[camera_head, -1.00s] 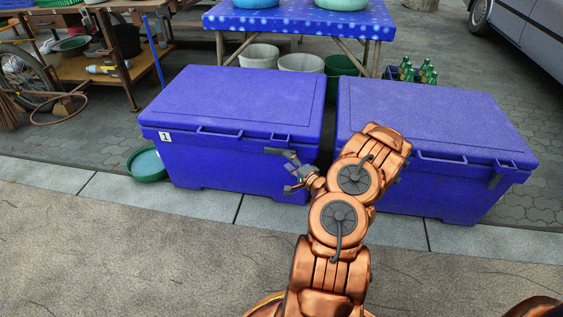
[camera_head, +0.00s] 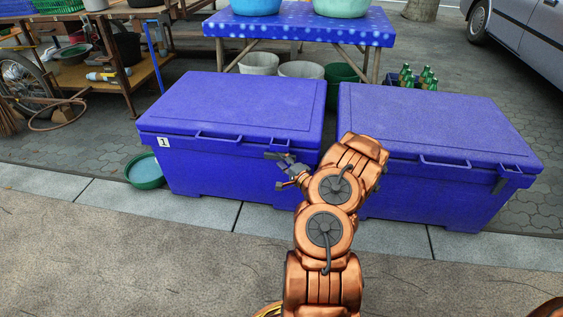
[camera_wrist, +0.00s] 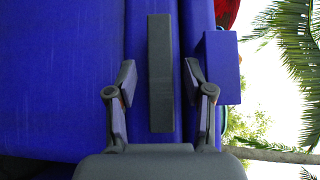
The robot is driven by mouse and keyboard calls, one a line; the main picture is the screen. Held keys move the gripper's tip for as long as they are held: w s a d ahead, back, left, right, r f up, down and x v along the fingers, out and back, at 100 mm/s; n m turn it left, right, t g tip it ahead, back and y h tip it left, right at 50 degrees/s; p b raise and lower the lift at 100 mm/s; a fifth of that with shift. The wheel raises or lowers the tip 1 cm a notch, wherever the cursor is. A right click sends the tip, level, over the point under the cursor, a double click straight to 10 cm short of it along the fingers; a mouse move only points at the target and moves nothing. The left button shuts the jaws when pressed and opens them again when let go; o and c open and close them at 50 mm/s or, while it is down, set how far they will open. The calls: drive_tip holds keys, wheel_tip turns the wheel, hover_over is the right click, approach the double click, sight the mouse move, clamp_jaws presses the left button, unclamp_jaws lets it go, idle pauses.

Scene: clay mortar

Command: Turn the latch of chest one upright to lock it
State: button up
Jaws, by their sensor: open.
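Chest one (camera_head: 225,165) is the blue chest on the left with a white "1" label, its lid closed. Its latch is a dark grey bar at the right of its front, just under the lid rim; it also shows in the wrist view (camera_wrist: 160,72). With the wrist view's sideways tilt, the bar lies roughly horizontal across the chest front. My gripper (camera_head: 284,172) is at the latch. In the wrist view my gripper (camera_wrist: 159,90) is open, with one finger on each side of the bar and visible gaps to both.
A second blue chest (camera_head: 430,120) stands to the right, partly behind my arm. A green basin (camera_head: 145,170) is left of chest one. A blue-topped table (camera_head: 300,25) and buckets stand behind. The pavement in front is clear.

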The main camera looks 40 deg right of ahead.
drive_tip(key=shift+w, duration=0.25)
drive_tip(key=shift+c, duration=0.3)
clamp_jaws()
